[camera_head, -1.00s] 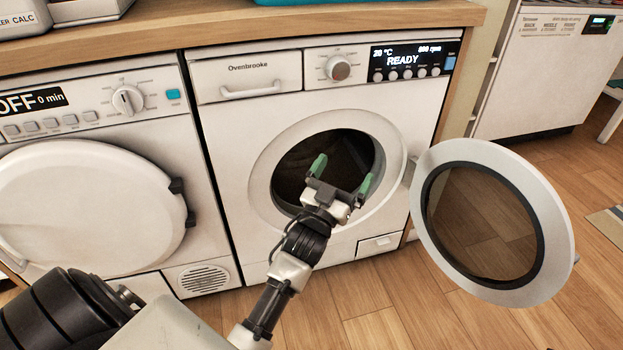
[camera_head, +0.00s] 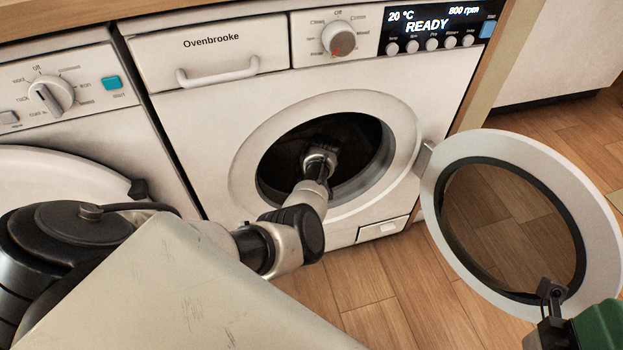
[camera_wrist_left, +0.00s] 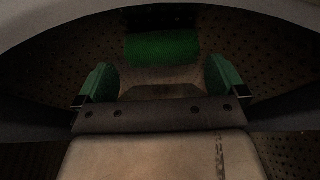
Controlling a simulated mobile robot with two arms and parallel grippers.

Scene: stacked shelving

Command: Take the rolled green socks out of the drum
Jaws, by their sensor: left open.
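The rolled green socks (camera_wrist_left: 162,47) lie in the dark perforated drum (camera_wrist_left: 60,62), ahead of my left gripper (camera_wrist_left: 160,76) in the left wrist view. The left gripper is open, with its green-padded fingers spread apart and a gap between them and the socks. In the head view my left arm reaches through the round opening of the washing machine (camera_head: 270,115), and the fingers and socks are hidden inside. Part of my right gripper (camera_head: 580,325) shows at the lower right of the head view, in front of the door; its jaw state is unclear.
The washer's round door (camera_head: 450,165) stands open to the right, its glass facing me. A second machine (camera_head: 60,130) with a closed round door stands on the left. The opening's rim (camera_head: 405,140) surrounds my left arm. Wooden floor (camera_head: 380,300) lies below.

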